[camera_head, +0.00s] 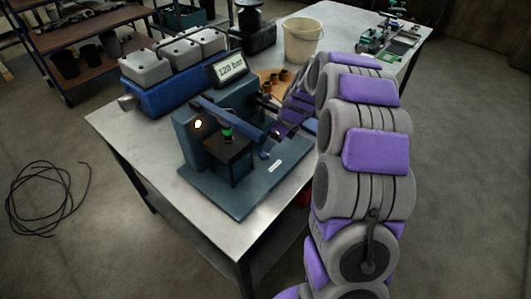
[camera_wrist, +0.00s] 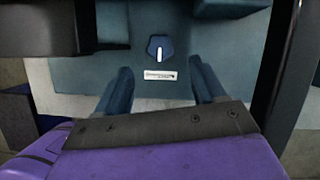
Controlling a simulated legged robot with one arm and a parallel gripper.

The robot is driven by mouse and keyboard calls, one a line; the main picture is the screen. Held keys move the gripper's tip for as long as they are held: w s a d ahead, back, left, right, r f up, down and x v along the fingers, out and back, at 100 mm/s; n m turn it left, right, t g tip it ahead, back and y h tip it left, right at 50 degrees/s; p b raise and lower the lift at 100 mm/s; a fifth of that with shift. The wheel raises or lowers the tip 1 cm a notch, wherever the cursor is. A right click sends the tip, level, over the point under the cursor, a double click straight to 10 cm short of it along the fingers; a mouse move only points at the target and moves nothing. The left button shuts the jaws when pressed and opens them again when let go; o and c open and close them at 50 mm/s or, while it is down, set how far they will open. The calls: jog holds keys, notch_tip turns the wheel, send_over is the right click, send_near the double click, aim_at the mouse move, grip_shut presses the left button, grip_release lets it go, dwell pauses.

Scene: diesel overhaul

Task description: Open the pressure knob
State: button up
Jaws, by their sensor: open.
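The pressure knob (camera_wrist: 153,51) is a small blue knob with a white line on it. In the wrist view it sits on the blue-grey base plate above a white label (camera_wrist: 160,75). In the head view the knob (camera_head: 264,155) shows small beside the test stand, partly hidden by my gripper. My gripper (camera_wrist: 161,69) is open, with its two dark blue fingers spread to the left and right below the knob in the wrist view. Nothing is between the fingertips but the plate and label, and the knob looks clear of both fingers.
The test stand (camera_head: 202,152) carries a display (camera_head: 231,66) reading "120 bar" and a small black platform. A blue engine block (camera_head: 165,97), a white bucket (camera_head: 302,42) and copper-coloured parts stand behind. The table's front left corner is clear.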

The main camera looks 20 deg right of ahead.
aim_at(264, 155)
jog(key=b+x, duration=0.1)
jog(key=x, duration=0.6)
jog(key=shift+w+f+b, duration=0.15)
jog(key=shift+f+b, duration=0.1)
jog(key=shift+b, duration=0.15)
jog(key=shift+r, duration=0.1)
jog(key=c, duration=1)
